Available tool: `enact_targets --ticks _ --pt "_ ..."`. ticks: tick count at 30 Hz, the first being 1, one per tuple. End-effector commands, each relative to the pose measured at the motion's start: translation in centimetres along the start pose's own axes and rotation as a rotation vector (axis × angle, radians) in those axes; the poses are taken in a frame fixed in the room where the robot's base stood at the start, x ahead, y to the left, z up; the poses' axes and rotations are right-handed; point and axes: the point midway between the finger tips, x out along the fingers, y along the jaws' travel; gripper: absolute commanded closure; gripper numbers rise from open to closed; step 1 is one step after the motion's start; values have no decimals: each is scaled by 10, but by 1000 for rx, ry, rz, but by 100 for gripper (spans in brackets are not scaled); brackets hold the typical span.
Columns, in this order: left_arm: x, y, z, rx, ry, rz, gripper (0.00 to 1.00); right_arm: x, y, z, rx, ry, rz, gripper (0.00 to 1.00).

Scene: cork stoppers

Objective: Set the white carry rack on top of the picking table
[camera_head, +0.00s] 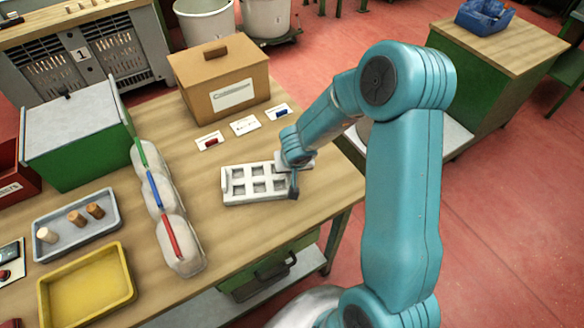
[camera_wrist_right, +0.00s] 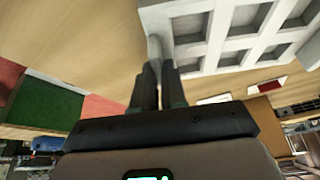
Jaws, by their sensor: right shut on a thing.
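The white carry rack (camera_head: 255,183), with several square openings, is at the right part of the wooden table (camera_head: 325,190), on it or just above it; I cannot tell whether it touches. My right gripper (camera_head: 294,184) is at the rack's right end. In the right wrist view, my right gripper's fingers (camera_wrist_right: 158,82) are shut on a pale upright part of the rack (camera_wrist_right: 205,30). The openings look empty. My left gripper is not in view.
Bags with coloured clips (camera_head: 172,220) lie left of the rack. Cards (camera_head: 245,125) and a cardboard box (camera_head: 222,85) are behind it. A grey tray with corks (camera_head: 108,196) and a yellow tray (camera_head: 127,285) are farther left. Bare wood surrounds the rack's front.

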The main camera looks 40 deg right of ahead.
Motion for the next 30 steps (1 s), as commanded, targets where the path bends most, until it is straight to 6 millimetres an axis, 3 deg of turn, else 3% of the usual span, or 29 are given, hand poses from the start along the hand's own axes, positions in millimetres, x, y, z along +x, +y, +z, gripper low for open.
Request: enact_targets --ticks 1,3,14,24,30 --pt "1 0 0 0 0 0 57 2 0 1 -1 0 0 85" --pt "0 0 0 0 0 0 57 1 0 0 -1 0 0 63" --pt "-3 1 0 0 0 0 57 -5 0 -2 0 0 0 63" --pt "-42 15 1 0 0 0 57 -81 0 -4 0 2 -1 63" --pt "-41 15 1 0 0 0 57 -110 0 -2 1 5 -1 63"
